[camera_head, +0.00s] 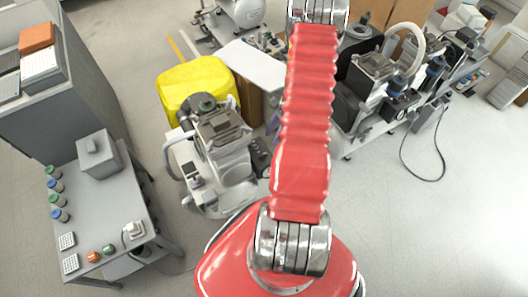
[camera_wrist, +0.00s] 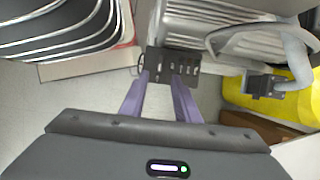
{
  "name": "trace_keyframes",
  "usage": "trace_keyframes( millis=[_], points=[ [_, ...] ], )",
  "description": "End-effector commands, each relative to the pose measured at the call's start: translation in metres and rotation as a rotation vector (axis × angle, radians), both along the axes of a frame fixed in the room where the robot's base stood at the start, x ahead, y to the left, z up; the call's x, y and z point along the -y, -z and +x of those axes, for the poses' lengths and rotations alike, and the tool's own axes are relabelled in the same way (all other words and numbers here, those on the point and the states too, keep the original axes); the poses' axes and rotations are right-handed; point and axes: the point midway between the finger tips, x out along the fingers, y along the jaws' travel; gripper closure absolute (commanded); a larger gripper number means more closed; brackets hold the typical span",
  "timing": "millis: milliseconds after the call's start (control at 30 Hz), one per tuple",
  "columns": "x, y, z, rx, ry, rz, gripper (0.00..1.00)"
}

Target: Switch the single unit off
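The single unit (camera_head: 222,135), a grey compressor with a ribbed motor block on a pale base, stands on the floor left of my arm in the head view. A dark box (camera_head: 260,156) is at its right side. In the wrist view, my gripper (camera_wrist: 161,78) has two purple fingers held apart with nothing seen between them. Just beyond the fingertips is a dark plate (camera_wrist: 173,58) with small light marks, beside grey ribbed metal (camera_wrist: 215,25). I cannot tell whether the fingers touch it or which mark is a switch.
A yellow container (camera_head: 196,78) stands behind the unit, also in the wrist view (camera_wrist: 270,92). A grey table (camera_head: 108,205) with bottles and buttons is on the left. More compressors on a trolley (camera_head: 372,95) are to the right. The floor at lower right is clear, apart from a cable (camera_head: 440,165).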

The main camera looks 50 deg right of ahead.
Motion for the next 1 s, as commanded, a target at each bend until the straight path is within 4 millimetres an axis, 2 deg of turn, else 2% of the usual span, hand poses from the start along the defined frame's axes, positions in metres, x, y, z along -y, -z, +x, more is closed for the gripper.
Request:
trace_keyframes(
  millis=[600, 800, 1000],
  points=[
    [-0.034, 0.085, 0.010, -0.001, 0.000, 0.001, 0.71],
    [-0.039, 0.099, 0.012, 0.000, -0.001, 0.001, 0.71],
    [-0.040, 0.101, 0.013, 0.000, -0.001, 0.000, 0.71]
  ],
)
